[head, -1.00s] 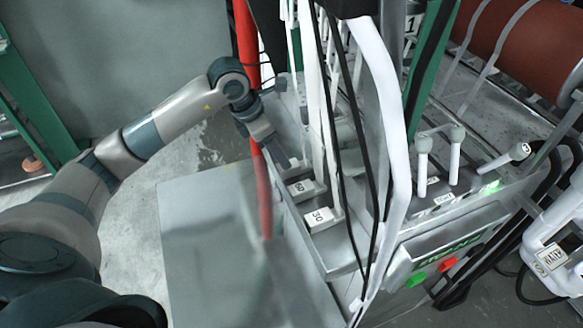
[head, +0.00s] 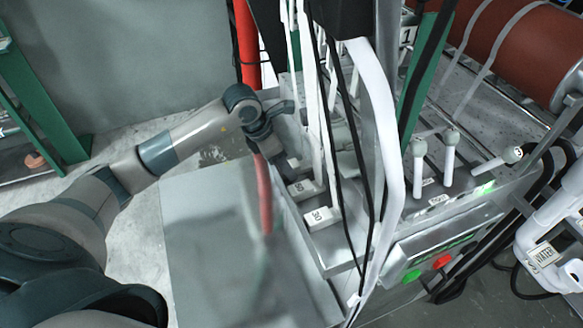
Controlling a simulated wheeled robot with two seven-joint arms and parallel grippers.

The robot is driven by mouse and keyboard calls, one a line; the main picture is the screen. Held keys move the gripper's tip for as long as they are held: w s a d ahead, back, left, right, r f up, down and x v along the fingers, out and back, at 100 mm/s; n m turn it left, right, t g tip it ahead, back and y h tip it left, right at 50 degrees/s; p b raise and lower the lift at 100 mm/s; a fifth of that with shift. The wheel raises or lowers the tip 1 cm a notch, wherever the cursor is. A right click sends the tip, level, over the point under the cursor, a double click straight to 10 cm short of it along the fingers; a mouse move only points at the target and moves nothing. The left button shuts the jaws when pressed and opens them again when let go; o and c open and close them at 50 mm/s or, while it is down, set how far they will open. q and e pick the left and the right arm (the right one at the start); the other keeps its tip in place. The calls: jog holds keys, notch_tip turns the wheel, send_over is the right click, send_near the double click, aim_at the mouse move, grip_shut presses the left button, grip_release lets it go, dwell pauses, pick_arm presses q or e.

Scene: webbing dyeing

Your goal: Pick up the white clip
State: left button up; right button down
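My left arm comes in from the left, and its gripper (head: 285,160) points down at the machine's near-left edge, beside the hanging white straps. The gripper is small and partly hidden, so I cannot tell whether it is open or shut. Two small white blocks with black numbers sit on the machine just below and right of it: one farther back (head: 303,188) and one nearer (head: 322,217). I cannot make out for sure which thing is the white clip. My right gripper is not in view.
A red pole (head: 246,45) stands behind my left wrist, and white straps (head: 385,130) and black cables hang beside the gripper. A control panel (head: 437,252) with green and red buttons is at right. A bare grey metal surface (head: 205,240) lies in front.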

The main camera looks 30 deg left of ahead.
pick_arm(q)
jog(key=c, duration=1.2)
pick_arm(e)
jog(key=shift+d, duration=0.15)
pick_arm(q)
jog(key=shift+o, duration=0.2)
jog(key=shift+r, duration=0.1)
